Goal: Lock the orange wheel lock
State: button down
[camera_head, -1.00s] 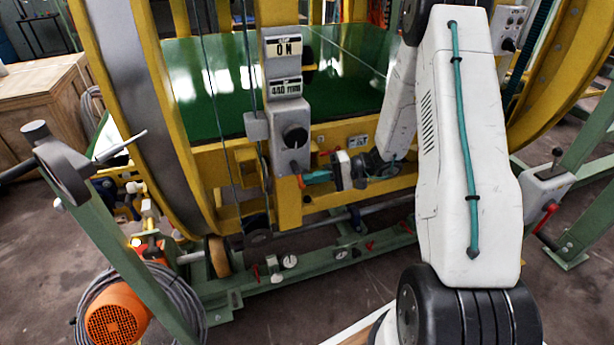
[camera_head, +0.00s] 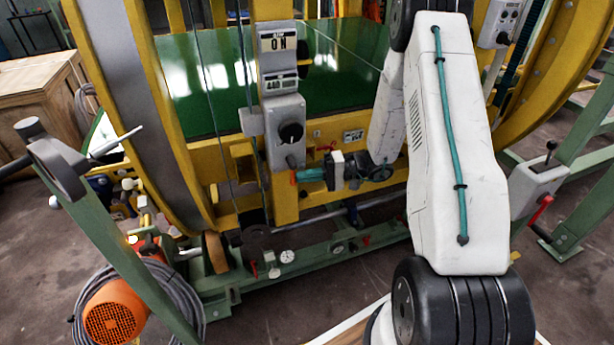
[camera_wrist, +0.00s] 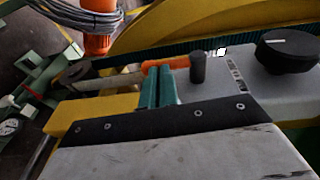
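An orange bar (camera_wrist: 165,64) with a dark round knob at its right end shows just past my fingertips in the wrist view; it looks like the wheel lock. In the head view a small orange-red part (camera_head: 293,178) shows on the yellow post below the grey control box. My gripper (camera_head: 308,174) has teal fingers that point left at this part. In the wrist view my gripper (camera_wrist: 159,76) has its fingers together, with the tips at the orange bar. I cannot tell whether the tips touch the bar, and they hide part of it.
The grey control box (camera_head: 283,120) with a black dial stands just above my gripper. The yellow post (camera_head: 285,205) and the large ring (camera_head: 130,80) surround the green platform (camera_head: 205,75). An orange motor (camera_head: 113,310) with coiled cable lies at lower left. Green beams run along the floor.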

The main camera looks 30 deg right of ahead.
jog(key=f+v, duration=0.1)
jog(key=v, duration=1.3)
jog(key=shift+f, duration=0.1)
